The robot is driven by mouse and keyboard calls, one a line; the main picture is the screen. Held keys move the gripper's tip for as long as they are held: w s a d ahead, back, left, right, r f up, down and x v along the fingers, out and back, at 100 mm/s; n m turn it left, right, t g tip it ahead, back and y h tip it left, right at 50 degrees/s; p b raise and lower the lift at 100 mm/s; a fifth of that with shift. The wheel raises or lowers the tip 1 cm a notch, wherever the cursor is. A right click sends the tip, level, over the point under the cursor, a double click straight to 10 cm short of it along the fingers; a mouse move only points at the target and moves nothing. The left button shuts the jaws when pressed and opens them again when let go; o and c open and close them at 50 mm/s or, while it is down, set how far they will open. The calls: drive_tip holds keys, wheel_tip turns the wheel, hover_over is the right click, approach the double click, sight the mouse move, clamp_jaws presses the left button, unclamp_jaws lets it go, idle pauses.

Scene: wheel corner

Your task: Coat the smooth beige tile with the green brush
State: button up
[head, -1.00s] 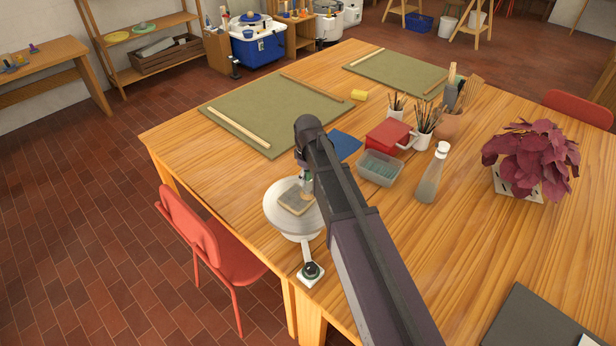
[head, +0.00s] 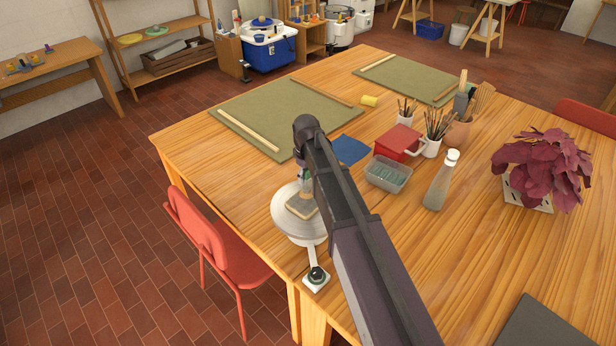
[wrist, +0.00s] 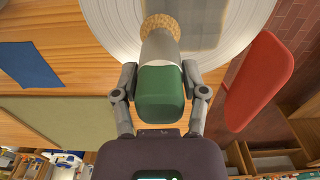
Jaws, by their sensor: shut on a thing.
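My gripper (wrist: 160,82) is shut on the green handle of the green brush (wrist: 160,97), which has a pale grey collar and tan bristles (wrist: 158,22). The tile (wrist: 207,25) lies on the round white turntable (wrist: 108,22); it looks greyish beige in the wrist view. The bristles are at the tile's edge in that view; I cannot tell whether they touch it. In the head view, my arm and the brush (head: 305,184) are over the tile (head: 301,208), hiding part of it and of the turntable (head: 282,214).
A blue cloth (head: 350,149), a grey tub (head: 388,178), a red box (head: 398,142) and a bottle (head: 437,182) stand or lie right of my arm. A green board (head: 270,112) lies behind. A red chair (head: 215,245) is at the table's left edge.

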drive_tip(key=shift+r+p, duration=3)
drive_tip(key=shift+r+p, duration=1.5)
drive_tip(key=shift+p, duration=0.05)
drive_tip(key=shift+f, duration=0.1)
